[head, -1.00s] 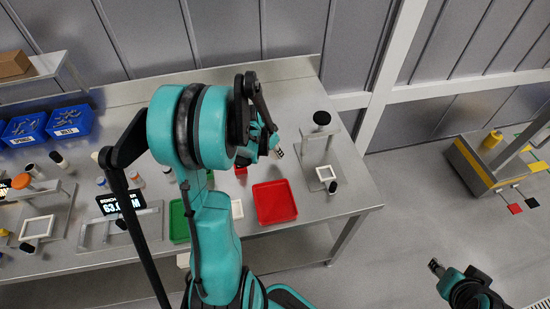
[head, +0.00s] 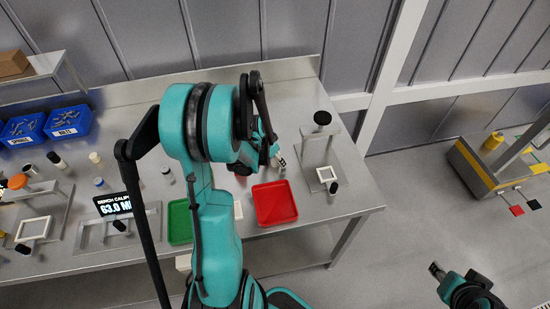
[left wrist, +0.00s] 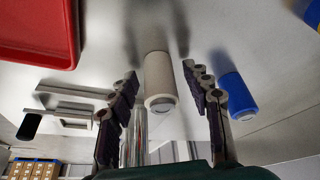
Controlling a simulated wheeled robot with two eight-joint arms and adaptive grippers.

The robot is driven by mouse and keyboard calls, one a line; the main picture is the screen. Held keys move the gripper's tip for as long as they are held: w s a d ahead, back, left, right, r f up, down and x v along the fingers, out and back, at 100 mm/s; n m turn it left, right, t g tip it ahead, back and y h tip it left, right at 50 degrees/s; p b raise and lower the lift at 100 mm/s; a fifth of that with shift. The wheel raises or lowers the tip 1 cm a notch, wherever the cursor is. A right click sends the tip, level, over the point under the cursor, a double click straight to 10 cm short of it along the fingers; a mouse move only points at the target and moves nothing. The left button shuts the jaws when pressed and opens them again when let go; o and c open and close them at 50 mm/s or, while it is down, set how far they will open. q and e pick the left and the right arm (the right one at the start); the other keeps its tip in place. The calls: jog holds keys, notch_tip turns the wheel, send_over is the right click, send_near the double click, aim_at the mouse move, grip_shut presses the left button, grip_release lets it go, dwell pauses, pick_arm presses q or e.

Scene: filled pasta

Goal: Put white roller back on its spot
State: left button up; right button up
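My left gripper (head: 276,158) is over the right part of the bench, just above the red tray in the head view. In the left wrist view its two dark fingers (left wrist: 162,82) are spread apart. A white roller (left wrist: 158,76) stands between them, with a visible gap on each side. A blue roller (left wrist: 238,94) is beside it, outside the right finger. In the head view my arm and gripper hide this area, so I cannot pick out the white roller there. My right gripper (head: 437,269) is at the lower right, away from the bench; its fingers are too small to judge.
The red tray (head: 259,211) lies below the gripper, and it shows at the upper left of the wrist view (left wrist: 75,40). A stand with a black knob (head: 322,118) is close on the right. A green tray (head: 178,230), blue bins (head: 68,122) and a display (head: 117,205) are further left.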

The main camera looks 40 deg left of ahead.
pick_arm(q)
jog(key=shift+r, duration=0.1)
jog(key=shift+r+p, duration=0.2)
jog(key=shift+p, duration=0.1)
jog(key=p+v, duration=0.3)
jog(key=v, duration=0.9)
jog(key=s+d+r+t, duration=0.1)
jog(key=s+d+r, duration=0.2)
jog(key=d, duration=0.8)
jog(key=s+d+r+n+t, duration=0.1)
jog(key=s+d+r, duration=0.3)
jog(key=d, duration=0.7)
jog(key=shift+s+d+r+t, duration=0.15)
jog(key=shift+d+r+t, duration=0.15)
jog(key=shift+r, duration=0.6)
jog(key=shift+f, duration=0.1)
